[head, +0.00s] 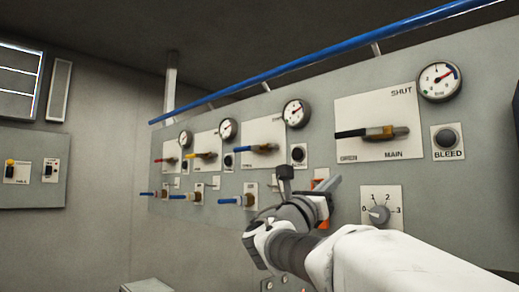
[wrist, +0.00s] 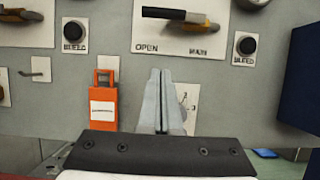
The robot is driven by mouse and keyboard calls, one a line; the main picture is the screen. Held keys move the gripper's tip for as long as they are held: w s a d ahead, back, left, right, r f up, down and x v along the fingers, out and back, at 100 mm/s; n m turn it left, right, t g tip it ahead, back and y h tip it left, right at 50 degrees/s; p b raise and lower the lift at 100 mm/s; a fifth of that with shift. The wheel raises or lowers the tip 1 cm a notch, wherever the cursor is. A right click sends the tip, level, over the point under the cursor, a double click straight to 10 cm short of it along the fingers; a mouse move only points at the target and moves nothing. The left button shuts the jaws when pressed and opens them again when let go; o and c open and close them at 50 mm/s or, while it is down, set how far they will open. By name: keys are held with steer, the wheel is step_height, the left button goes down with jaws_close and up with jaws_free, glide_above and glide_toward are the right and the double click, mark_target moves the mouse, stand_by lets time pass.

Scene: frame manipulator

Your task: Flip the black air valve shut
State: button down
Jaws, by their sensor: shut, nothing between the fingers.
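The black-handled valve (head: 350,134) sits on the white MAIN plate at the right of the panel. Its lever lies level, with the black grip pointing left on the side of the OPEN label and the brass body at the right. SHUT is printed at the plate's upper right. My gripper (head: 332,186) is below the valve plate, apart from the lever. In the wrist view my gripper (wrist: 160,72) has its fingers together and empty, pointing at the panel.
An orange tag box (wrist: 103,102) hangs left of my fingers. A selector knob (head: 379,214) is at the right, partly behind my fingers in the wrist view. A BLEED button (head: 446,138) and a gauge (head: 439,81) flank the plate. Smaller coloured valves line the panel's left.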

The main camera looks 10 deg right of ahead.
mark_target(356, 133)
steer(key=shift+w+a+r, duration=0.1)
steer(key=shift+a+r, duration=0.05)
steer(key=shift+r, duration=0.1)
steer(key=w+d+r+p, duration=0.5)
steer(key=d+r, duration=0.1)
steer(key=r, duration=0.2)
steer(key=shift+d+p, duration=0.25)
steer(key=shift+p, duration=0.05)
steer(key=shift+s+r, duration=0.1)
steer(key=shift+r, duration=0.1)
stand_by(0.4)
